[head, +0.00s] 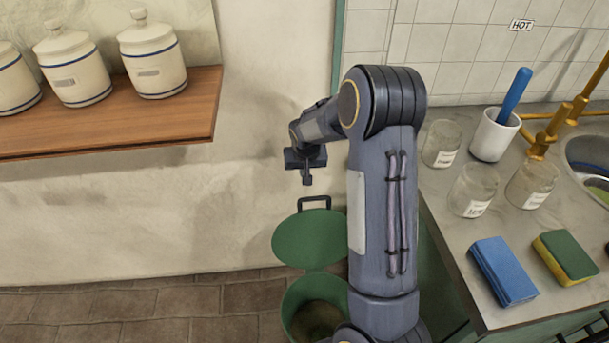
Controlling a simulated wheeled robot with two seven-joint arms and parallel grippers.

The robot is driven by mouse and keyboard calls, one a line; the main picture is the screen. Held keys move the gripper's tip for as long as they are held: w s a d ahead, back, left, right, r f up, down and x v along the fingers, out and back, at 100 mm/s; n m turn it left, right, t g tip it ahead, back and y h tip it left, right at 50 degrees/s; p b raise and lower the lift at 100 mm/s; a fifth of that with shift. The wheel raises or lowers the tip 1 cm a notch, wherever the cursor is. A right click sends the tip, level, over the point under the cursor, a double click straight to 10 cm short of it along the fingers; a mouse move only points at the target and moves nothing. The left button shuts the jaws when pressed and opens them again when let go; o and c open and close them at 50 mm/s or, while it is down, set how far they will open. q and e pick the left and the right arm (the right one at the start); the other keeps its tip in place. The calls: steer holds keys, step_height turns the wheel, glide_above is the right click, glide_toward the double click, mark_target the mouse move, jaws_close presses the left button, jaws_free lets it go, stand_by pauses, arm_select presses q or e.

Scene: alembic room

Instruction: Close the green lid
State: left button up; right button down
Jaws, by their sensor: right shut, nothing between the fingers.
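The green lid (308,238) stands open, tilted up at the back of a green bin (295,311) on the floor. A dark loop handle (314,202) sits at the lid's top edge. The bin's mouth is open and its inside looks brownish; my right arm hides its right part. My right gripper (307,180) is shut and empty. It points down, just above the handle in the picture, and looks apart from it. My left gripper is not in view.
A wooden shelf (120,118) with white jars is on the left wall. The floor (150,310) left of the bin is clear.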

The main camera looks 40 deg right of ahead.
steer(key=x, duration=0.8)
steer(key=s, duration=0.1)
steer(key=s+a, duration=0.2)
steer(key=shift+s+a+r, duration=0.1)
steer(key=shift+s+r, duration=0.2)
steer(key=shift+s, duration=0.05)
